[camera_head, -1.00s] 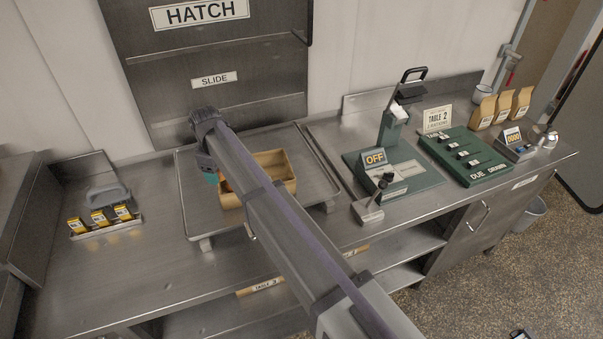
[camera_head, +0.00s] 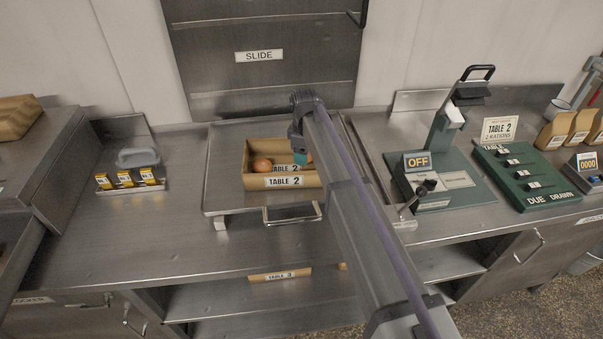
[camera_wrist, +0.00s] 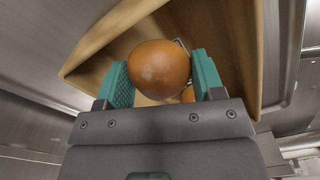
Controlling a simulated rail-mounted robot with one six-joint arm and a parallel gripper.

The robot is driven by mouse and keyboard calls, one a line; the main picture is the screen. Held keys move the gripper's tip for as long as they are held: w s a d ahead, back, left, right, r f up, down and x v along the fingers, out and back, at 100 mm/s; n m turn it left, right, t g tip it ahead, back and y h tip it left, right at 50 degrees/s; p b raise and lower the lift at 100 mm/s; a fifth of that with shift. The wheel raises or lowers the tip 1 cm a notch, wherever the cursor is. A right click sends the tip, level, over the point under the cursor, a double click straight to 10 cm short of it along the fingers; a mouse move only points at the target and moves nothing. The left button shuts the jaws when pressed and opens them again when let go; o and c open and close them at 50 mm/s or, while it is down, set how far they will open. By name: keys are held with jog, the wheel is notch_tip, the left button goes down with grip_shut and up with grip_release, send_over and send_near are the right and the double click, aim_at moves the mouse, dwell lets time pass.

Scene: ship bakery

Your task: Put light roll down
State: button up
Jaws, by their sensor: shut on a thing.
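My gripper (camera_wrist: 160,84) is shut on a round, golden-brown roll (camera_wrist: 158,66), held between two teal fingers in the wrist view. Part of a second roll (camera_wrist: 187,95) shows behind it. In the head view, my gripper (camera_head: 301,157) is over the right part of an open cardboard box (camera_head: 232,177) labelled TABLE 2. A brown roll (camera_head: 262,165) shows at the left inside the box. The held roll is mostly hidden by my arm and gripper there. I cannot tell whether it touches the box floor.
The box stands on a metal tray (camera_head: 224,206) below the SLIDE hatch (camera_head: 258,85). Yellow-labelled packs (camera_head: 126,178) stand at left. A green OFF device (camera_head: 445,165) and a DUE/DRAWN board (camera_head: 525,177) are at right. The counter's left front is clear.

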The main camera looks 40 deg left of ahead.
aim_at(305, 168)
jog(key=shift+f, duration=0.2)
notch_tip(305, 168, down, 4)
jog(key=b, duration=0.3)
jog(key=shift+b, duration=0.4)
jog(key=shift+r+p, duration=0.3)
jog(key=shift+f, duration=0.2)
jog(key=o, duration=0.9)
notch_tip(305, 168, up, 13)
jog(key=p, duration=1.2)
jog(key=shift+f, duration=0.3)
jog(key=shift+d, duration=0.1)
